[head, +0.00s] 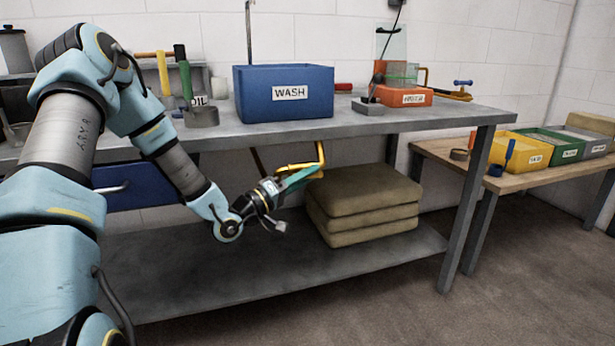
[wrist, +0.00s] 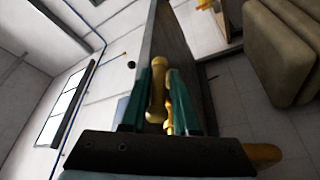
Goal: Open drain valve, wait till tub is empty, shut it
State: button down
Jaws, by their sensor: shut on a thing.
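The blue tub (head: 283,93) labelled WASH stands on the grey workbench. A yellow drain pipe (head: 321,153) comes down below the bench top, under the tub. My gripper (head: 305,174) reaches in under the bench beside this pipe. In the wrist view my gripper's green fingers (wrist: 160,95) are shut on a brass-coloured valve handle (wrist: 157,88). More brass-coloured pipework shows just behind the handle and at the lower right. The fingers hide part of the valve, so I cannot tell whether it is open. The water level inside the tub is hidden by its wall.
Folded brown sacks (head: 363,203) lie stacked on the lower shelf (head: 260,275), right of my gripper. The bench top's edge is above my wrist. A bench leg (head: 470,205) stands farther right. A wooden table (head: 455,155) with labelled trays is beyond it.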

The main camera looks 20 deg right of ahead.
jog(key=shift+p, duration=0.4)
jog(key=p, duration=0.1)
jog(key=y+p, duration=0.1)
jog(key=shift+r+m+y+p, duration=0.3)
jog(key=shift+p, duration=0.1)
jog(key=y+p, duration=0.2)
jog(key=p, duration=0.2)
jog(key=shift+r+m+g, duration=0.1)
jog(key=shift+m+g, duration=0.3)
jog(key=m+y+p, duration=0.1)
jog(key=y+p, duration=0.4)
jog(key=p, duration=0.2)
jog(key=shift+a+y, duration=0.1)
jog(key=shift+y, duration=0.2)
jog(key=y+p, duration=0.1)
jog(key=y, duration=0.1)
jog(key=m+y, duration=0.1)
jog(key=y, duration=0.1)
jog(key=shift+f+p, duration=0.35)
jog(key=shift+p, duration=0.05)
jog(key=y, duration=0.2)
jog(key=shift+w+f+m+y+b, duration=0.1)
jog(key=shift+m+y+b, duration=0.2)
jog(key=shift+y+b, duration=0.1)
jog(key=shift+a+y, duration=0.1)
jog(key=shift+y, duration=0.4)
jog(key=c, duration=0.7)
grip_release()
